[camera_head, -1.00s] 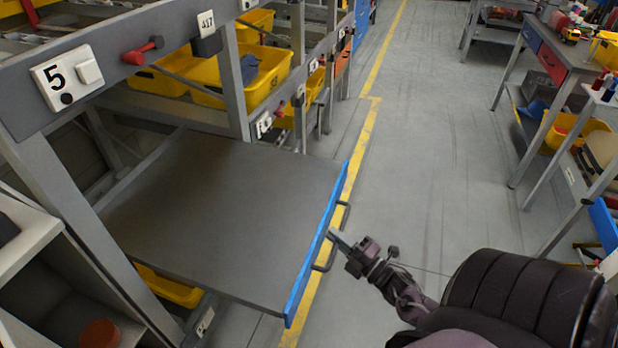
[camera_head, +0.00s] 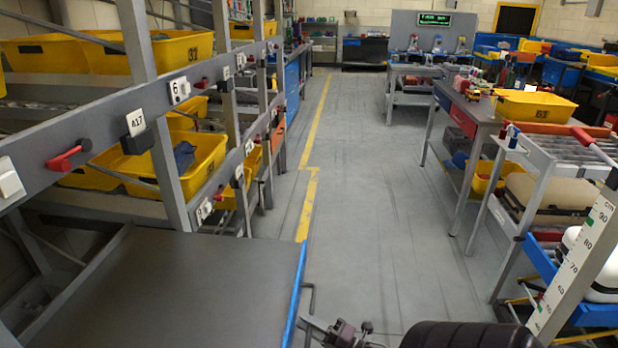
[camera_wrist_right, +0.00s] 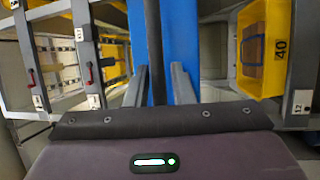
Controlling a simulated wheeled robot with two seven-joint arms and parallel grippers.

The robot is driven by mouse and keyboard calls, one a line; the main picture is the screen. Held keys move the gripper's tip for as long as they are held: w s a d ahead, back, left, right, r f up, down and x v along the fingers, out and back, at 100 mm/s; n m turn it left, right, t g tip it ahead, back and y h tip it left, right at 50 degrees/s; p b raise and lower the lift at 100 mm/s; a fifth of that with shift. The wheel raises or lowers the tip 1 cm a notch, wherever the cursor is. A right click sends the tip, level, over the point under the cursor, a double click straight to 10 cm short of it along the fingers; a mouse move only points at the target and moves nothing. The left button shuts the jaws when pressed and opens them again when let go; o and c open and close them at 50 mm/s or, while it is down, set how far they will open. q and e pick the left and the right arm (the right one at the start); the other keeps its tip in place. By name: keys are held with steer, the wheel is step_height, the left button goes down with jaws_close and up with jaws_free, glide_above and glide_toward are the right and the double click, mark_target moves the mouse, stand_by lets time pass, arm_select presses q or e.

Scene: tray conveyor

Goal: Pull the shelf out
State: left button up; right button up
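The shelf (camera_head: 185,285) is a flat grey panel with a blue front edge (camera_head: 297,290). It stands well out of the grey rack at the lower left of the head view and is cut off at the bottom. A dark bar handle (camera_head: 309,288) sits on its blue edge. My right gripper (camera_head: 309,324) is at this handle. My left gripper is not in view.
The rack (camera_head: 170,170) with yellow bins (camera_head: 190,160) runs along the left. The grey aisle floor (camera_head: 385,210) with a yellow line is clear. A trolley (camera_head: 550,150) and a workbench (camera_head: 470,115) stand on the right. A height scale (camera_head: 580,262) stands at lower right.

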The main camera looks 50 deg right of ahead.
steer(key=v, duration=0.7)
steer(key=shift+s+b, duration=0.4)
steer(key=shift+f, duration=0.1)
